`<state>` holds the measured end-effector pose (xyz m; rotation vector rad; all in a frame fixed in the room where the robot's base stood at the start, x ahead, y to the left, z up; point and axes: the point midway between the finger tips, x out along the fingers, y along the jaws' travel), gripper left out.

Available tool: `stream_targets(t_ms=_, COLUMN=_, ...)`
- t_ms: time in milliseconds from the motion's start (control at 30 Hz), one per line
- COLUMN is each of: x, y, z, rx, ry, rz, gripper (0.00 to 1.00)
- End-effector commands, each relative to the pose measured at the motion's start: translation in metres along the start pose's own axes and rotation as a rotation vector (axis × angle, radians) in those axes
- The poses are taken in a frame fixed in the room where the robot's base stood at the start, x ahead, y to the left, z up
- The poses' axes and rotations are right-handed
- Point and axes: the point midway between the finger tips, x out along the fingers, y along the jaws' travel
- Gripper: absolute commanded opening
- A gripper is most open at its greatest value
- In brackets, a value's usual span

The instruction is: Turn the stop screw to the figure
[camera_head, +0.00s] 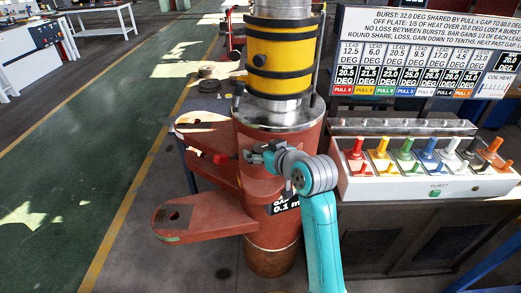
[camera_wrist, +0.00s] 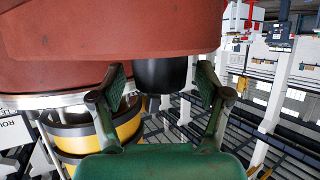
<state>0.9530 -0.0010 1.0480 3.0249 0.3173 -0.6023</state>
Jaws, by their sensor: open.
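The section bender is a red column (camera_head: 265,248) with a yellow and black cylinder (camera_head: 281,55) on top and red arms (camera_head: 205,217) reaching left. My gripper (camera_head: 247,156) is at the column's left side, close to a small red part (camera_head: 222,158) on a dark rod. In the wrist view, a black round knob-like part (camera_wrist: 160,75), possibly the stop screw, sits between the open fingers of my gripper (camera_wrist: 162,84), against a large red body. I see gaps on both sides of it. A label reading 0.1 (camera_head: 285,204) is partly hidden by my arm.
A console (camera_head: 420,186) with several coloured levers and a green button stands right of the column. A sign board (camera_head: 425,50) with figures stands behind it; one box reads 20.0 DEG. Open green floor (camera_head: 90,150) lies left. A white workbench (camera_head: 30,50) is far left.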

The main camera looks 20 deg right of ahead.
Motion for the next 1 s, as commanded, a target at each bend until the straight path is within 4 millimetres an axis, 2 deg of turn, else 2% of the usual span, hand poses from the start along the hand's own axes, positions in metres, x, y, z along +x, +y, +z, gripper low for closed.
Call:
stream_targets(t_ms=367, x=0.0067, y=-0.0002, z=0.0002, rx=0.0, ry=0.0, rz=0.0, gripper=0.76)
stream_targets(t_ms=467, x=0.0066, y=-0.0002, z=0.0002, rx=0.0, ry=0.0, rz=0.0, gripper=0.56)
stream_targets(t_ms=600, x=0.0065, y=-0.0002, z=0.0003, rx=0.0, ry=0.0, rz=0.0, gripper=0.21)
stream_targets(t_ms=633, x=0.0065, y=-0.0002, z=0.0003, rx=0.0, ry=0.0, rz=0.0, gripper=0.16)
stream_targets(t_ms=833, x=0.0067, y=0.0005, z=0.0004, rx=-0.005, ry=-0.001, rz=-0.015, gripper=0.16)
stream_targets(t_ms=1000, x=0.0069, y=0.0019, z=0.0008, rx=-0.038, ry=-0.003, rz=-0.097, gripper=0.16)
